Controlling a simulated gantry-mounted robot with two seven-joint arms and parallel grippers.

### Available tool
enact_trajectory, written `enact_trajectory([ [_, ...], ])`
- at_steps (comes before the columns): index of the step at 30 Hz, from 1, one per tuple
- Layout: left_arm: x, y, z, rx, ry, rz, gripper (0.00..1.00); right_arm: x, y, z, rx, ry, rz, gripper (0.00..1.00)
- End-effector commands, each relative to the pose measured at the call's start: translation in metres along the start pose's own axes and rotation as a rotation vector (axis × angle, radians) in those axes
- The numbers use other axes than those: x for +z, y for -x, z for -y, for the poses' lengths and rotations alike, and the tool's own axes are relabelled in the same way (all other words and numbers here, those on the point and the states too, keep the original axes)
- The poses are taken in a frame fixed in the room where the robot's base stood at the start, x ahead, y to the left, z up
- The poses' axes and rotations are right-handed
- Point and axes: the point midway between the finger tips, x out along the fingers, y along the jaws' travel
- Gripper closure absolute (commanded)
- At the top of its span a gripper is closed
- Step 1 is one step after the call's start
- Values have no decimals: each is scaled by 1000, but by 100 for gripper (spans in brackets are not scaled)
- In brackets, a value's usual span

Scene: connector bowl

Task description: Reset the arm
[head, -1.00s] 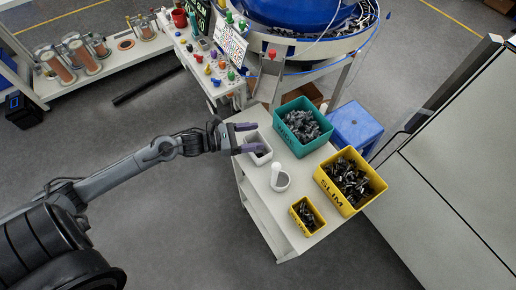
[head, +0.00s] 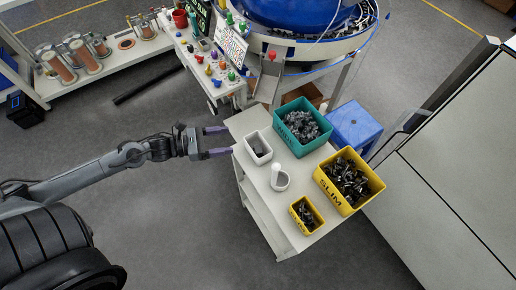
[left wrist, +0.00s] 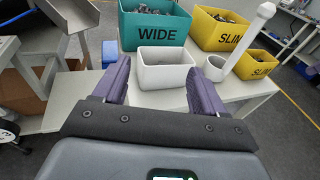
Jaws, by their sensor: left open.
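My left gripper (head: 217,141) is open and empty, just off the left edge of the white table (head: 293,240). In the left wrist view its two purple fingers (left wrist: 160,88) stand apart. The small white bin (left wrist: 166,70) shows between and beyond the fingertips. In the head view that white bin (head: 258,148) stands on the table to the right of the gripper, apart from it. My right gripper is not in view.
A teal bin (head: 287,125) of grey parts, a large yellow bin (head: 338,196) and a small yellow bin (head: 299,223) of dark parts stand on the table. A white scoop-like cup (head: 280,181) stands between them. A blue stool (head: 357,126) and blue bowl feeder (head: 290,18) are behind.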

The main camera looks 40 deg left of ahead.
Motion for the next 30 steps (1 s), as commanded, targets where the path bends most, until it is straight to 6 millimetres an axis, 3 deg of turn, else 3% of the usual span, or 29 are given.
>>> enact_trajectory([
  [12, -1, 0, 0, 4, 9, -2, 29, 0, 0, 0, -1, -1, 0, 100],
  [17, -9, -6, 3, 64, 144, -29, 29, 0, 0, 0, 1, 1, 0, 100],
  [23, -34, -20, 16, 284, 619, -83, 29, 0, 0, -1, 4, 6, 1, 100],
  [30, -60, -27, 46, 648, 1354, -45, 29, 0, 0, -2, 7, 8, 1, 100],
])
